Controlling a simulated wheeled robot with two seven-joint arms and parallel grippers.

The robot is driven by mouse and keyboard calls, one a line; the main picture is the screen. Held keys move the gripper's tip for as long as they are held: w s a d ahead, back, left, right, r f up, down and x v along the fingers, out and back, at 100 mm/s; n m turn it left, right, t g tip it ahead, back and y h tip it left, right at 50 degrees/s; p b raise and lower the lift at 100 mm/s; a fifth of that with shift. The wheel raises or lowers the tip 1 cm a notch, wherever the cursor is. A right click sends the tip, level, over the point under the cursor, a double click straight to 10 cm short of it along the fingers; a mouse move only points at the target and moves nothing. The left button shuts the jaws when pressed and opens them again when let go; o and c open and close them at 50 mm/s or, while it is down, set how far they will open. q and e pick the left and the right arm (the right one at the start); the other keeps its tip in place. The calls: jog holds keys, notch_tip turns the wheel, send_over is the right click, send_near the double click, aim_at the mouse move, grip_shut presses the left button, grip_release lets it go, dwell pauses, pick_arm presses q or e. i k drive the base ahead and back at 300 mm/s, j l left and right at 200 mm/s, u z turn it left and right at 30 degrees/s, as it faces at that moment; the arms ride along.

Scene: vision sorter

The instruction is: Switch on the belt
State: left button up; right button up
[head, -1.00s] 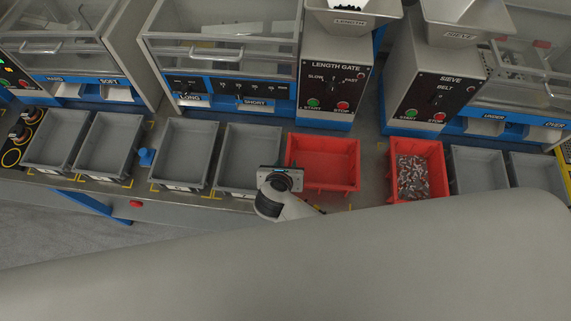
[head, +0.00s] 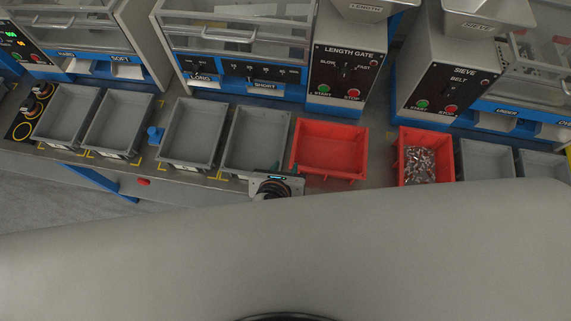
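The sieve panel (head: 452,88) stands at the right, with a belt label and a small dark switch in its middle. Its green start button (head: 422,105) and red stop button (head: 451,109) sit below. The length gate panel (head: 345,72) stands left of it, with a slow/fast knob (head: 345,73), a green start button (head: 323,90) and a red stop button (head: 353,94). My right gripper (head: 286,172) is at the table's front edge, below the gap between a grey bin and the empty red bin, apart from both panels. Its fingers are too small to read. My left gripper is out of view.
An empty red bin (head: 330,169) and a red bin of small metal parts (head: 426,184) stand before the panels. Grey bins (head: 257,139) line the table on both sides. A blue object (head: 154,135) stands between bins. My large grey arm fills the foreground.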

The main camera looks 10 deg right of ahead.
aim_at(451, 90)
jog(key=z, duration=1.45)
jog(key=i+l+u, duration=0.2)
jog(key=u, duration=0.2)
jog(key=i+l+u, duration=0.1)
jog(key=l+u, duration=0.3)
